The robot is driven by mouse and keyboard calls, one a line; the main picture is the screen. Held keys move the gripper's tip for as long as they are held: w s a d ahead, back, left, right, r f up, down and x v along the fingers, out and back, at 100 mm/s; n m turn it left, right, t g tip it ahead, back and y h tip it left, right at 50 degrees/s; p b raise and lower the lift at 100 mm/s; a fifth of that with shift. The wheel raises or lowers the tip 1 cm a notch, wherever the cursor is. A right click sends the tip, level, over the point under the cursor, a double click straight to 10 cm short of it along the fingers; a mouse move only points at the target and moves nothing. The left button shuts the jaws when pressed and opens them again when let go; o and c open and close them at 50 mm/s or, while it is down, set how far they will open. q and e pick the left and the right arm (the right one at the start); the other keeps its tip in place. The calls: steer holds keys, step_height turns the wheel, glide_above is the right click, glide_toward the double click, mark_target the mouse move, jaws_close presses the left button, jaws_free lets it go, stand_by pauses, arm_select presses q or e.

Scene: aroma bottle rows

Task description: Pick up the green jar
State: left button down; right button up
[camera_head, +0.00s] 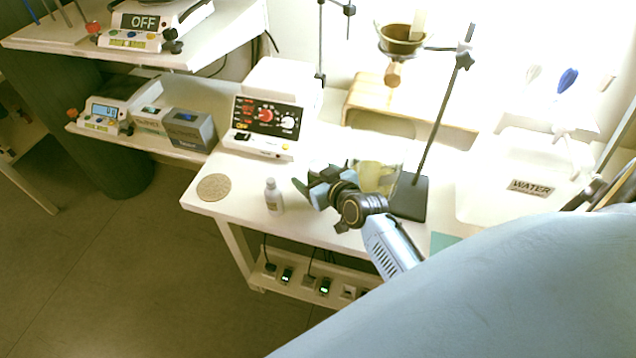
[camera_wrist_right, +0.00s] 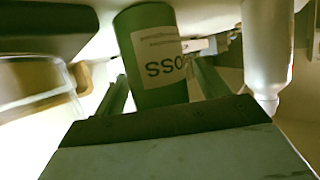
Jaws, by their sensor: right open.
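The green jar (camera_wrist_right: 151,78) fills the upper middle of the right wrist view, with a white label carrying dark letters. My right gripper (camera_wrist_right: 160,88) is open, with one finger on each side of the jar; contact cannot be told. In the head view my right gripper (camera_head: 318,190) is low over the white table, right of a small white bottle. The jar is mostly hidden there by the gripper. My left gripper is not in view.
The white bottle (camera_head: 273,198) stands close to my right gripper and also shows in the right wrist view (camera_wrist_right: 267,50). A glass beaker (camera_head: 378,176) and a stand base (camera_head: 410,196) are right of the gripper. A hotplate (camera_head: 262,130) stands behind. A round coaster (camera_head: 214,187) lies left.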

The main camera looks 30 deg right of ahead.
steer(key=shift+w, duration=0.15)
steer(key=c, duration=1.1)
steer(key=shift+c, duration=0.6)
steer(key=shift+r, duration=0.1)
